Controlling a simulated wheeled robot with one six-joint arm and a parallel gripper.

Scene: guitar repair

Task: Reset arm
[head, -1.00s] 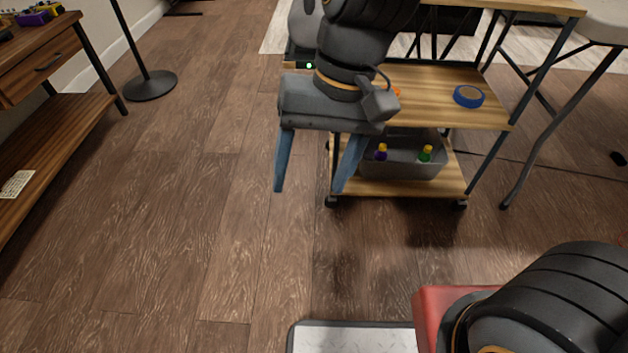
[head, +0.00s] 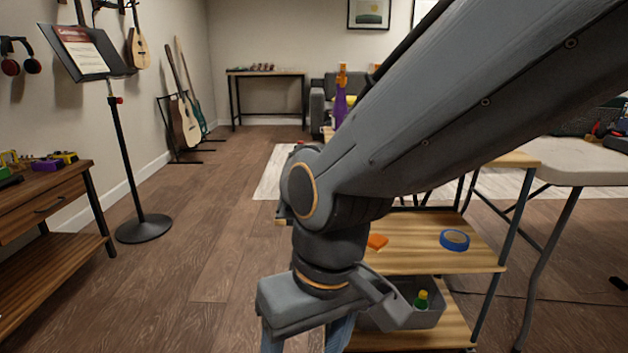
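My gripper (head: 305,340) hangs pointing down at the lower middle of the head view, in front of the wooden cart. Its two blue-grey fingers stand apart, with nothing seen between their upper parts. The fingertips are cut off by the bottom edge. My arm (head: 450,130) reaches in from the upper right and hides part of the cart and the room behind.
The cart's middle shelf (head: 430,258) holds blue tape (head: 454,240) and an orange item (head: 377,242). A grey bin (head: 425,316) sits below. A music stand (head: 127,150) and wooden desk (head: 60,195) are left. Floor (head: 195,235) between is clear.

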